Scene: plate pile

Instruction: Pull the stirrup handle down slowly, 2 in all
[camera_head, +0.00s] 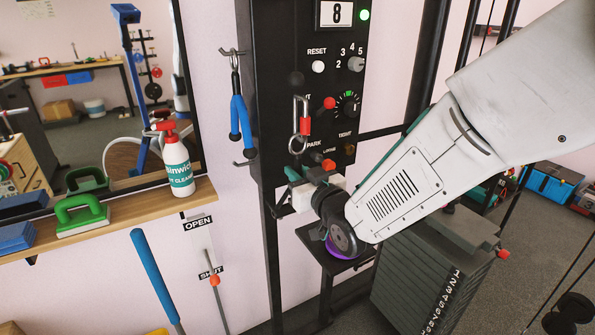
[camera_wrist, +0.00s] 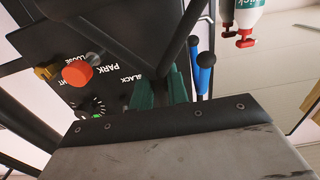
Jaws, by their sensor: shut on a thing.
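Most of the handle is hidden behind my wrist in the head view. The black panel (camera_head: 268,75) has a display (camera_head: 335,14) reading 8 and a lit green lamp (camera_head: 364,15).
A dark weight stack (camera_head: 435,268) with numbered plates stands below my arm. A carabiner (camera_head: 300,125) and blue-handled tool (camera_head: 240,120) hang by the panel. A wooden shelf (camera_head: 150,207) at left carries a spray bottle (camera_head: 178,165) and a green-handled brush (camera_head: 82,215).

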